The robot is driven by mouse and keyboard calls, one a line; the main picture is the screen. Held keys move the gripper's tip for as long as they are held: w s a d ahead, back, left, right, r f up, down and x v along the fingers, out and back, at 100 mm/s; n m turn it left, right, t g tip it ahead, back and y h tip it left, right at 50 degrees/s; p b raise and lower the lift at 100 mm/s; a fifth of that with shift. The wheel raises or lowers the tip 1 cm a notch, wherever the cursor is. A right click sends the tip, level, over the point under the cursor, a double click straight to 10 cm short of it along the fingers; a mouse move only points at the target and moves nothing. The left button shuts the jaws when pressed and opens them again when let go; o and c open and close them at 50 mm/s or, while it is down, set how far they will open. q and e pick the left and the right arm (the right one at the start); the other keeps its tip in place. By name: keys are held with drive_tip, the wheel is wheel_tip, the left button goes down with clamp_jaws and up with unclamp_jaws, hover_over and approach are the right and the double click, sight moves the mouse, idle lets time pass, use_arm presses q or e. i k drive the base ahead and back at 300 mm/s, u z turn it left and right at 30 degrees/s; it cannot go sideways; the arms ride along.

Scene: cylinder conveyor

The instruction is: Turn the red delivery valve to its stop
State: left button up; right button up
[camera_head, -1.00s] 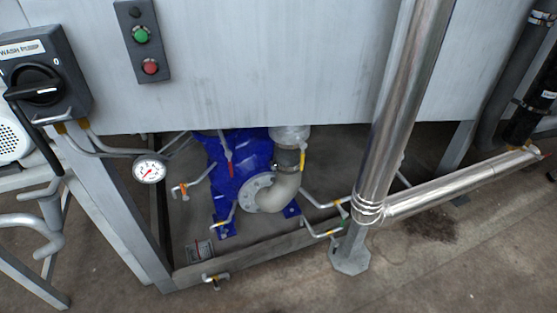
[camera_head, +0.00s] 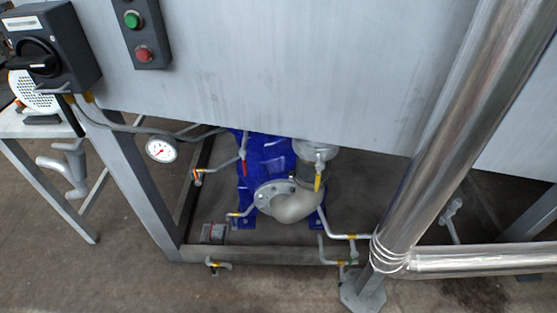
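A small lever with a red end (camera_head: 244,168) hangs down in front of the blue pump (camera_head: 268,160), below the lower edge of the grey panel. It is the only red handle I see on the piping, but it is too small to tell for sure that it is the delivery valve or how far it is turned. A lever with a yellow end (camera_head: 318,183) hangs to its right, beside the pale elbow pipe (camera_head: 298,205). Neither of my grippers is in view, and nothing touches the red lever.
A large shiny pipe (camera_head: 455,130) slants across the right side. The grey panel (camera_head: 300,70) overhangs the pump. A dial gauge (camera_head: 161,149), a black rotary switch box (camera_head: 45,50) and a button box (camera_head: 140,30) are at the left. Frame legs and a low rail surround the pump.

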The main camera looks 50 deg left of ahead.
sight(243, 152)
drive_tip(key=u, duration=0.4)
drive_tip(key=i, duration=0.85)
drive_tip(key=u, duration=0.65)
